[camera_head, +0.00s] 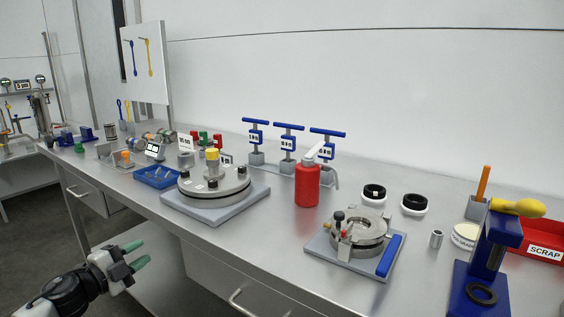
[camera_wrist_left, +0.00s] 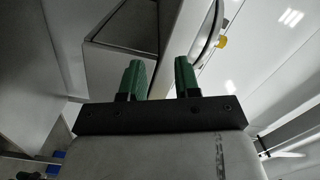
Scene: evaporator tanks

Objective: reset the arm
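My left gripper (camera_head: 137,256) is at the lower left of the head view, in front of and below the bench's front edge. Its two green fingers are apart with nothing between them. In the left wrist view the same fingers (camera_wrist_left: 159,78) stand apart and empty, with bench panels behind them. It touches nothing that I can see. My right gripper is in neither view.
The steel bench (camera_head: 270,225) carries a round flanged fixture (camera_head: 214,186), a red bottle (camera_head: 307,187), a smaller clamp fixture (camera_head: 355,240), a blue press (camera_head: 485,270) and a red scrap bin (camera_head: 540,245). A drawer handle (camera_head: 240,303) projects from the front. Floor space is free at left.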

